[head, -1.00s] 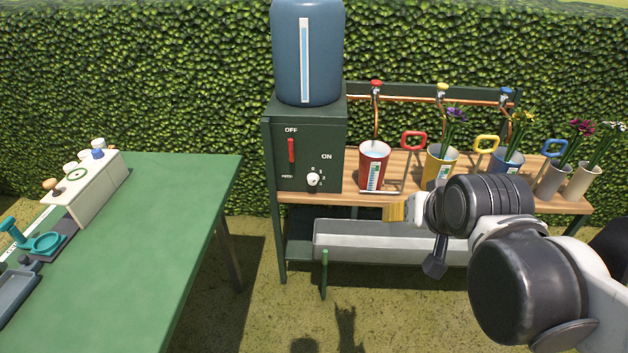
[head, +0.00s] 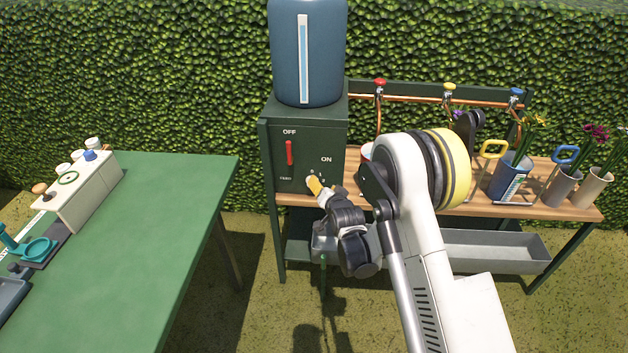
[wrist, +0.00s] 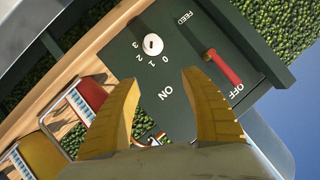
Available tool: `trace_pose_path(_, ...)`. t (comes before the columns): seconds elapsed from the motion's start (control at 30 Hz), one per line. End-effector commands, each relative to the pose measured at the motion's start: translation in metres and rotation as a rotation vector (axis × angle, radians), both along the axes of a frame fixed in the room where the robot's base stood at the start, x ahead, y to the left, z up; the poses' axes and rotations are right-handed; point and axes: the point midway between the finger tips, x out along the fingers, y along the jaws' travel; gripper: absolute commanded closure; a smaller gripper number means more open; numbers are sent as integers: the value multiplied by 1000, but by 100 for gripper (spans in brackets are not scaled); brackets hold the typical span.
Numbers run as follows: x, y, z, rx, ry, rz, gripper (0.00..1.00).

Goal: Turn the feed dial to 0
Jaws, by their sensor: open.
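The feed dial (wrist: 152,44) is a small white round knob on the dark green control box (head: 330,140). Numbers 0 to 3 are printed around it. A small dark mark shows on its face, but I cannot tell which number it points to. My gripper (wrist: 160,85) is open and empty, its yellow fingers spread apart in the wrist view, with the dial just beyond the tips. In the head view, my gripper (head: 316,185) is in front of the dial area and hides most of the dial.
A red lever (head: 289,152) sits on the same box, under OFF, with a blue tank (head: 325,60) above. Right of the box stand a red cup (wrist: 90,97), a yellow cup (wrist: 42,155) and a blue cup (head: 508,178) on a wooden shelf. A green table (head: 150,240) is at left.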

Motion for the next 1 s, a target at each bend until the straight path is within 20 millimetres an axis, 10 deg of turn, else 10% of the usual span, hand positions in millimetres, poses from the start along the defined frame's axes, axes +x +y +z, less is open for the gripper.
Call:
trace_pose_path(0.37, 2, 21, -56, 69, -38, 4, 46)
trace_pose_path(1.0, 91, 48, -88, 68, -37, 5, 46)
